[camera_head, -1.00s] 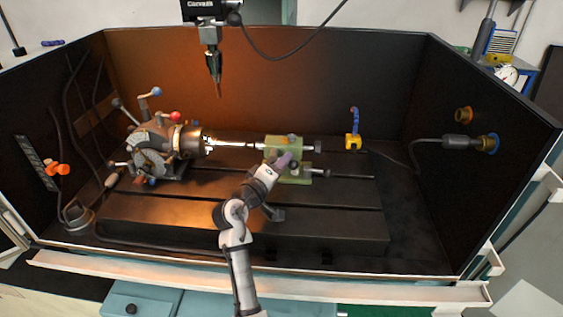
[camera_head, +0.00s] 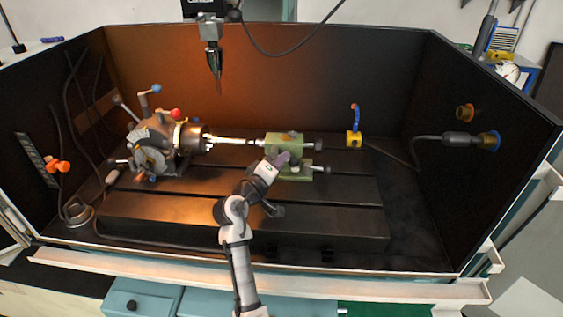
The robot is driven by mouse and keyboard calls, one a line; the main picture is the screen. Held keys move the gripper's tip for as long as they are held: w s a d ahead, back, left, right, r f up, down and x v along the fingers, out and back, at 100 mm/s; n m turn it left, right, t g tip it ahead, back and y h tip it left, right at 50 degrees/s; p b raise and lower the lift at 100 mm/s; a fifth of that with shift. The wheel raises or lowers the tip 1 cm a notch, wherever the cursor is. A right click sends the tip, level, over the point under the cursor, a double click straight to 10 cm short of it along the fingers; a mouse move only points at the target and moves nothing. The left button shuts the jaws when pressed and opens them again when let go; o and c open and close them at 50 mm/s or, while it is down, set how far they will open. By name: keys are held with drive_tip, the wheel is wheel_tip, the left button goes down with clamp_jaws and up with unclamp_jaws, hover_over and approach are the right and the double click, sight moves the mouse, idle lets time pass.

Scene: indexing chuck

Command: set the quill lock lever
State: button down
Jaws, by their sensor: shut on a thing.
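The green tailstock (camera_head: 287,144) stands on the dark bed, right of the middle, at the right end of a bright horizontal bar (camera_head: 232,141). My gripper (camera_head: 283,158) reaches up from the front to the tailstock's front face. It is shut on a small part there, at the place of the quill lock lever. The fingers hide that part, so its shape and angle cannot be read. A small dark handle (camera_head: 325,169) sticks out at the tailstock's lower right.
The grey indexing head with its chuck (camera_head: 187,138) stands left, with several ball-ended handles. A pointed tool (camera_head: 215,66) hangs above the bar. A yellow block with a blue hose (camera_head: 354,138) stands right. Dark walls enclose the bed. The bed's front right is clear.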

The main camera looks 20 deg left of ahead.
drive_tip(key=shift+d+f, duration=0.25)
drive_tip(key=shift+a+f+m+g+b, duration=0.1)
drive_tip(key=shift+f+m+g+b, duration=0.15)
drive_tip(key=shift+m+g+b, duration=0.65)
drive_tip(key=m, duration=0.2)
drive_tip(key=m+y, duration=0.1)
drive_tip(key=shift+s+a+f+g, duration=0.1)
drive_tip(key=shift+a+f+g, duration=0.2)
drive_tip(key=shift+g, duration=0.1)
drive_tip(key=m, duration=0.1)
drive_tip(key=m+g+y, duration=0.1)
drive_tip(key=a+m+y, duration=0.1)
drive_tip(key=shift+s+f+g, duration=0.15)
drive_tip(key=shift+f+g, duration=0.1)
drive_tip(key=shift+g, duration=0.05)
drive_tip(key=shift+s+a+m+g+y, duration=0.1)
drive_tip(key=shift+a+m+g+y, duration=0.25)
drive_tip(key=shift+m+y, duration=0.45)
drive_tip(key=shift+a+m, duration=0.1)
drive_tip(key=shift+m, duration=0.2)
drive_tip(key=c, duration=1.4)
unclamp_jaws()
drive_tip(key=shift+c, duration=0.2)
drive_tip(key=shift+o, duration=0.2)
drive_tip(key=shift+r, duration=0.15)
drive_tip(key=shift+s+r, duration=0.1)
drive_tip(key=shift+s, duration=0.05)
